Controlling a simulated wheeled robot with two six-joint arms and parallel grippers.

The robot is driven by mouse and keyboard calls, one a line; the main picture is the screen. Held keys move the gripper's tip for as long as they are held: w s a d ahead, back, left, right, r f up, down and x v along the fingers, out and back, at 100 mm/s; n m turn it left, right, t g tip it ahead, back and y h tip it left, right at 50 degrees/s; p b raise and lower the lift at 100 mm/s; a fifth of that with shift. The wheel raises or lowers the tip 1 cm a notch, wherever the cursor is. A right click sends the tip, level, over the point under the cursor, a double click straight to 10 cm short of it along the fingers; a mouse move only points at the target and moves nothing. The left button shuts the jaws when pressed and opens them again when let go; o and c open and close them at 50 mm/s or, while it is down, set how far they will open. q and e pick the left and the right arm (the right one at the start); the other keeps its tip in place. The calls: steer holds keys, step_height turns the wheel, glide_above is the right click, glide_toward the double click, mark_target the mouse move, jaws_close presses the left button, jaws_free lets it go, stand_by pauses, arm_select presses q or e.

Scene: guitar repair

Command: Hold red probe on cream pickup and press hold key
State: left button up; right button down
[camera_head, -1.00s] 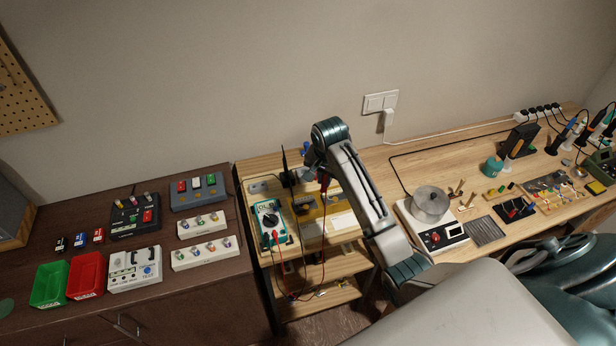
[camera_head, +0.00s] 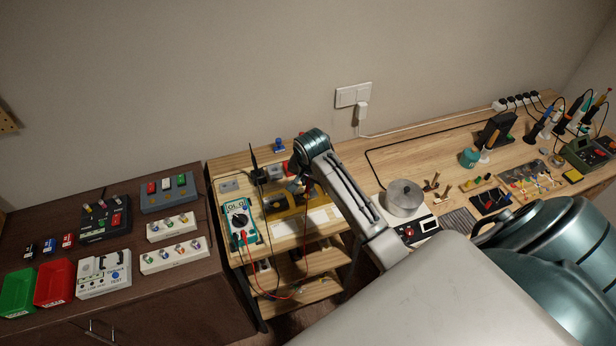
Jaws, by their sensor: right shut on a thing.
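The teal multimeter (camera_head: 238,218) lies on the small wooden bench; its screen appears to read OL, and its hold key is too small to make out. My right gripper (camera_head: 300,184) is above the yellow holder (camera_head: 292,206), to the right of the meter. It is shut on a thin probe, which hangs down and is mostly hidden by the gripper and wrist. Red and black leads run from the meter down over the bench front. I cannot clearly make out the cream pickup or whether the probe tip touches anything. My left gripper is not in view.
A grey pot on a white hotplate (camera_head: 428,226) stands right of my right arm. A thin black upright rod (camera_head: 254,163) rises behind the meter. Red (camera_head: 56,284) and green bins and switch boxes fill the dark cabinet at left.

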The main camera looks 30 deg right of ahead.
steer(key=shift+a, duration=0.1)
stand_by(0.5)
steer(key=shift+r, duration=0.1)
steer(key=shift+r, duration=3.45)
